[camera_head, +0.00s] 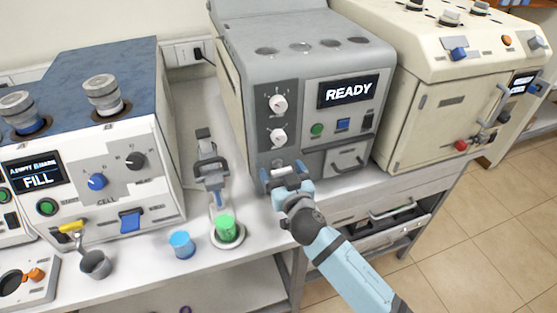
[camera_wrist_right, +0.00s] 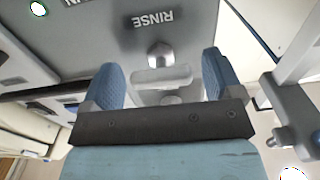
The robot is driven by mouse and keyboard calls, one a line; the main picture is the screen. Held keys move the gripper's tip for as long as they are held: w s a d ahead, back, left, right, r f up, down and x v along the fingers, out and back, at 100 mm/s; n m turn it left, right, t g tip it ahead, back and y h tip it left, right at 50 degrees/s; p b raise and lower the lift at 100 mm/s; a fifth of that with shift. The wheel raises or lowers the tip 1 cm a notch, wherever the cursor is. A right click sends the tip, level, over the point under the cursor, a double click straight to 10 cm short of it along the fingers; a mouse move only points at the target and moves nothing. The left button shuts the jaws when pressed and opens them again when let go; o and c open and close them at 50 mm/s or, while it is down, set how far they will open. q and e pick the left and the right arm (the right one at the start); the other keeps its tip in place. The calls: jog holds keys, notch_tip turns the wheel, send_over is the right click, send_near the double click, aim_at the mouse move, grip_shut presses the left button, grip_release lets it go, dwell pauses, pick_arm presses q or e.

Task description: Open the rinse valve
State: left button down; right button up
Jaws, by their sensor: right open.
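The rinse valve (camera_wrist_right: 162,72) is a pale metal knob with a wide bar handle on a grey panel, beside an upside-down RINSE label (camera_wrist_right: 154,20) in the right wrist view. My right gripper (camera_head: 284,176) is at the lower front of the grey machine (camera_head: 258,88), whose screen reads READY. In the wrist view its open blue fingers (camera_wrist_right: 163,82) stand on either side of the valve handle, with a gap at each side. In the head view the gripper largely hides the valve. My left gripper is not in view.
A grey clamp-like fixture (camera_head: 211,172) and a green-filled vessel (camera_head: 226,229) stand left of my right gripper. A blue-topped machine (camera_head: 90,130) and a cream machine (camera_head: 440,100) flank the grey one.

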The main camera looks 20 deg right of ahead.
jog(key=shift+w, duration=0.2)
jog(key=shift+r, duration=0.1)
jog(key=c, duration=0.9)
